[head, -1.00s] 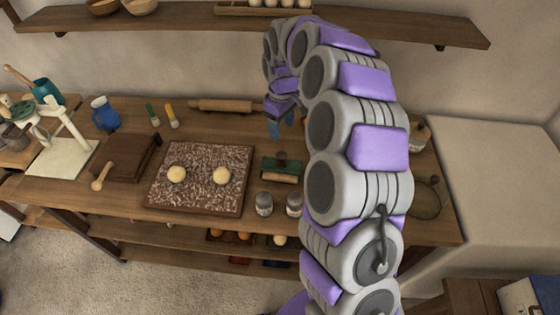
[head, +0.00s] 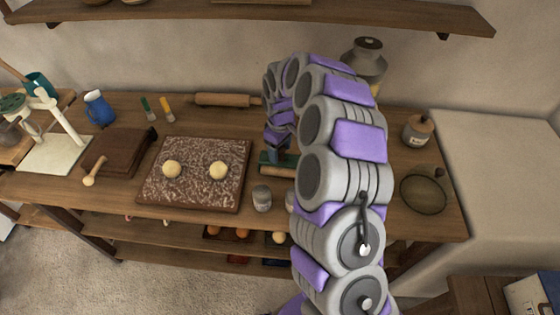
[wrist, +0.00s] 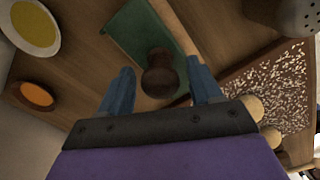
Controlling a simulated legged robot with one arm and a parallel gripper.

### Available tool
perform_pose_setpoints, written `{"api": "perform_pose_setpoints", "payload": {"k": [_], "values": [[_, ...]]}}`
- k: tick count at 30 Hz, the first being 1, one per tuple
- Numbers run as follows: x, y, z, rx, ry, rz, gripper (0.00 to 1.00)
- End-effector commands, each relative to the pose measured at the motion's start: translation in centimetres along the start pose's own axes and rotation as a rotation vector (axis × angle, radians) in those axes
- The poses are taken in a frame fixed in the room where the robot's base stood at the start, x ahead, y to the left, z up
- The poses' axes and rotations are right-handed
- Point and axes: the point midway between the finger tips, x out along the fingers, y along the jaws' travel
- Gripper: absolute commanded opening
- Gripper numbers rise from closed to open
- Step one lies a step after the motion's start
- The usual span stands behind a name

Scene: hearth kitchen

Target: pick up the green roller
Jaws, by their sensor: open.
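The green roller shows in the wrist view as a flat green body (wrist: 133,32) with a dark brown knob (wrist: 160,78) on it. In the head view, part of its green body (head: 264,157) shows on the table, right of the speckled board; my arm hides the rest. My gripper (wrist: 160,66) is open, with one blue finger on each side of the knob. I cannot tell whether the fingers touch the knob. In the head view my gripper (head: 277,152) is over the roller, partly hidden by my arm.
The speckled board (head: 197,148) holds two dough balls. A grey shaker (head: 262,198) stands in front of the roller, and a rolling pin (head: 228,100) lies behind. A yellow-filled bowl (wrist: 32,27) and an orange-filled dish (wrist: 36,96) are nearby in the wrist view.

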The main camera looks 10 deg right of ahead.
Motion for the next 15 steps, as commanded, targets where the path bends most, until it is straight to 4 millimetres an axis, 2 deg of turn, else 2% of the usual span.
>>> {"api": "perform_pose_setpoints", "payload": {"k": [1, 3, 9, 15], "values": [[0.84, -0.07, 0.02, -0.001, -0.001, -0.001, 0.64], [1.24, -0.07, 0.0, 0.0, 0.001, -0.001, 0.64], [1.14, -0.03, -0.01, 0.0, 0.003, 0.0, 0.64], [1.12, -0.02, -0.01, 0.0, 0.002, 0.0, 0.46]]}}
